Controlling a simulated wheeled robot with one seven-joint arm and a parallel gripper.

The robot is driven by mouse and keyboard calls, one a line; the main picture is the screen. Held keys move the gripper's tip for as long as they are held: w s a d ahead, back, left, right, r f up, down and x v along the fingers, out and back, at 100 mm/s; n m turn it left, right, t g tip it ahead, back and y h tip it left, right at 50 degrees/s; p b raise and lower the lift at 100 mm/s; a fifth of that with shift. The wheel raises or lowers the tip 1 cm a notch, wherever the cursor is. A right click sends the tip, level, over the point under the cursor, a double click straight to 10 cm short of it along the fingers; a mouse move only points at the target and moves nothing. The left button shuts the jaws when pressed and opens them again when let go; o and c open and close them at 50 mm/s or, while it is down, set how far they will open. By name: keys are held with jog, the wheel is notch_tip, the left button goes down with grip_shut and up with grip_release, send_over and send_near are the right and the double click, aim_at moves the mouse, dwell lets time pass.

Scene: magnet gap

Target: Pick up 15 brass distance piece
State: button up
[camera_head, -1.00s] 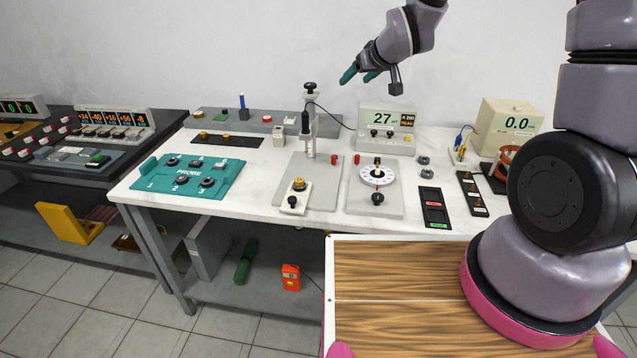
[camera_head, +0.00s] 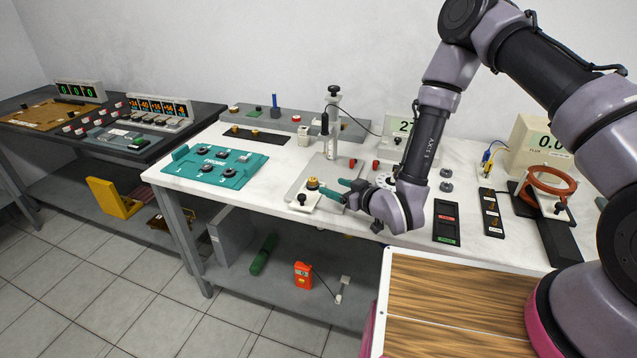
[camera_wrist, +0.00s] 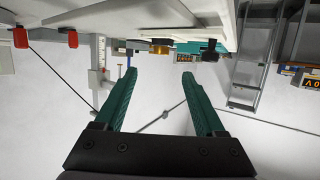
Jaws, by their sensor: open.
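A round brass piece (camera_head: 313,183) sits on a small pale block (camera_head: 302,199) with a black knob, at the front of a grey plate. No number on it is readable. In the wrist view the brass piece (camera_wrist: 160,47) appears between and beyond the fingertips, with the scene upside down. My gripper (camera_head: 333,189) is open and empty, just right of the brass piece, its teal fingers pointing at it. The wrist view shows the two fingers spread (camera_wrist: 160,73), with no visible contact with the piece.
A black strip (camera_head: 270,138) with small brass pieces lies at the back. A teal probe tray (camera_head: 215,166) is at left. A stand with a vertical column (camera_head: 333,135) rises behind the brass piece. The dial (camera_head: 386,180) is partly hidden by my arm.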

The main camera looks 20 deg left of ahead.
aim_at(314, 180)
jog(key=x, duration=0.9)
jog(key=shift+w+a+f, duration=0.1)
jog(key=shift+a+f, duration=0.1)
jog(key=shift+a, duration=0.05)
grip_shut()
